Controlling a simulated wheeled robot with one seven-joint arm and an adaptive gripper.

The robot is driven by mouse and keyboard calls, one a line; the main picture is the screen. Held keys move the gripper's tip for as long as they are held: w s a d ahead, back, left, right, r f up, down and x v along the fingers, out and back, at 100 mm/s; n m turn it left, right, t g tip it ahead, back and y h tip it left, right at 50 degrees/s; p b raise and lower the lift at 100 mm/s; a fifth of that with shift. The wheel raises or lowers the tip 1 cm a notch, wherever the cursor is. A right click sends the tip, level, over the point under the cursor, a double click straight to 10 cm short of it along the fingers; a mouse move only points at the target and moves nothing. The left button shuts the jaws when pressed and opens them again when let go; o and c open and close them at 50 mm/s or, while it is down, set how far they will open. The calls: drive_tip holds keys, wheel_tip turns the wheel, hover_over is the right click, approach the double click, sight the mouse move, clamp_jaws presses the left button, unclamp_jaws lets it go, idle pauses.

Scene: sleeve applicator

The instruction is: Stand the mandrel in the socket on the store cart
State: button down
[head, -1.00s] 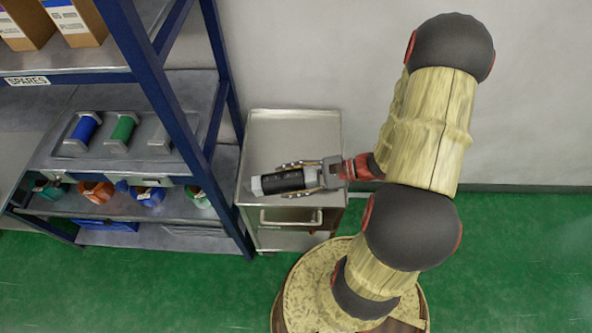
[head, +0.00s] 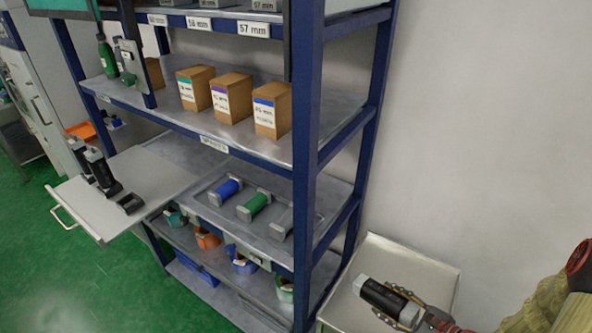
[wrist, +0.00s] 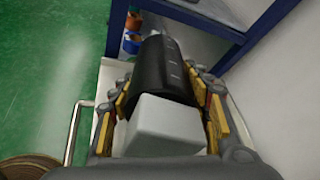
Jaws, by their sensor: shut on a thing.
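My gripper (head: 394,304) is shut on the mandrel (head: 380,295), a black cylinder with light grey ends. The mandrel lies roughly level above the small steel cart (head: 440,275) at the lower right; I cannot tell whether it touches the top. In the wrist view, the mandrel (wrist: 160,65) points away between the two fingers, with a grey block end (wrist: 165,128) nearest the palm. At the left, a grey cart top (head: 150,175) with a front handle carries two upright black mandrels (head: 101,170) and a low, empty-looking black socket (head: 130,203).
A blue-framed shelf rack (head: 307,160) stands between the grey cart top and the steel cart. Green floor (head: 100,285) is open at the front left.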

drive_tip(key=w+d+f+m+t+h, duration=0.1)
drive_tip(key=w+d+m+t+h, duration=0.15)
drive_tip(key=w, duration=1.15)
drive_tip(key=w+a+f, duration=0.2)
drive_tip(key=w+a, duration=0.1)
drive_tip(key=a, duration=0.5)
wheel_tip(320, 180, up, 14)
drive_tip(key=w+a+m+h, duration=0.1)
drive_tip(key=w+h, duration=0.1)
drive_tip(key=shift+a+r+m+b, duration=0.2)
drive_tip(key=shift+a+m+b, duration=0.1)
drive_tip(key=shift+a+m, duration=0.05)
